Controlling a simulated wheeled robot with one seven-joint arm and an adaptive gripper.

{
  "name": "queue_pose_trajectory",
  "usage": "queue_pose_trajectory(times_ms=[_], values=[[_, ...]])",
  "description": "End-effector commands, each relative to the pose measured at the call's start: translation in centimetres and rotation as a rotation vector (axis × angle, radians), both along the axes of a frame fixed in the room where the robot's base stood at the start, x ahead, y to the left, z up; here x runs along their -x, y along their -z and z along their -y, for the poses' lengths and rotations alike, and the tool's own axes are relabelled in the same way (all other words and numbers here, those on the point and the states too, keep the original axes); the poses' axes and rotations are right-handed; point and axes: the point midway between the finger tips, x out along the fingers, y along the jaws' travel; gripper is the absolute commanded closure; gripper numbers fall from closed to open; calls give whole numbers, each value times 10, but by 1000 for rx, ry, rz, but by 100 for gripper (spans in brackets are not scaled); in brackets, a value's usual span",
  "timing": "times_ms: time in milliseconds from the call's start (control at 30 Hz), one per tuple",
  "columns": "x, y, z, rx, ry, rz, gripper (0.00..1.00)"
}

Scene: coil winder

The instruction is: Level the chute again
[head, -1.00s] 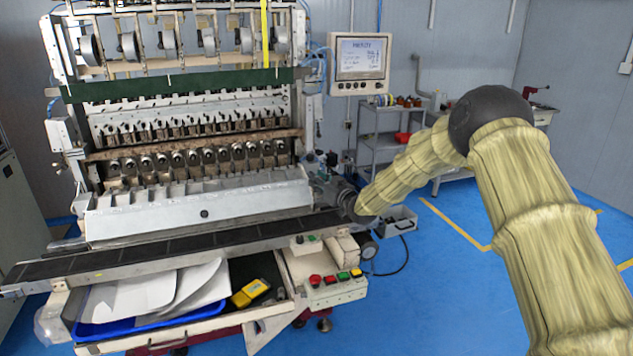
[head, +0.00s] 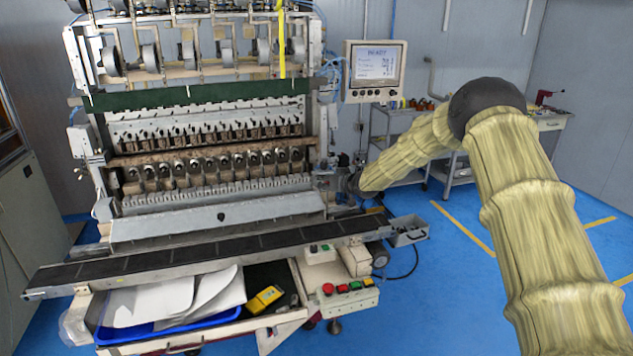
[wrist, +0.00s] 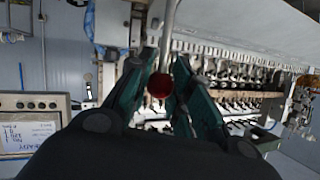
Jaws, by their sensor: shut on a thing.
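The chute (head: 220,222) is the long pale grey panel along the front of the winder, just behind the dark belt. It slopes toward the front, and a toothed row shows above its back edge. What appears to be the same panel crosses the top right of the wrist view (wrist: 255,28). My gripper (head: 350,183) is at the chute's right end, small and partly hidden by my arm in the head view. In the wrist view its dark green fingers (wrist: 160,72) are shut around a lever with a dark red ball knob (wrist: 160,86) on a grey rod (wrist: 169,35).
The dark belt (head: 200,258) runs in front of the chute. Below it are a blue tray (head: 170,328) with papers, a yellow object (head: 263,299) and a button box (head: 347,291). A screen (head: 375,69) hangs at the right. Blue floor (head: 450,280) is free at right.

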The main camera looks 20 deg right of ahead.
Motion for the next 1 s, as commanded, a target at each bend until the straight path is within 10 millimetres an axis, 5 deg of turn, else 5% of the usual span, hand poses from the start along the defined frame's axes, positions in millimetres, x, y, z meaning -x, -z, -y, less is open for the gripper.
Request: queue_pose_trajectory(times_ms=[567, 600, 733, 1000], values=[[-3, 0, 2, 0, 2, 3, 100], [-3, 0, 2, 0, 2, 3, 78], [-3, 1, 1, 0, 2, 3, 55], [-3, 1, 1, 0, 1, 2, 55]])
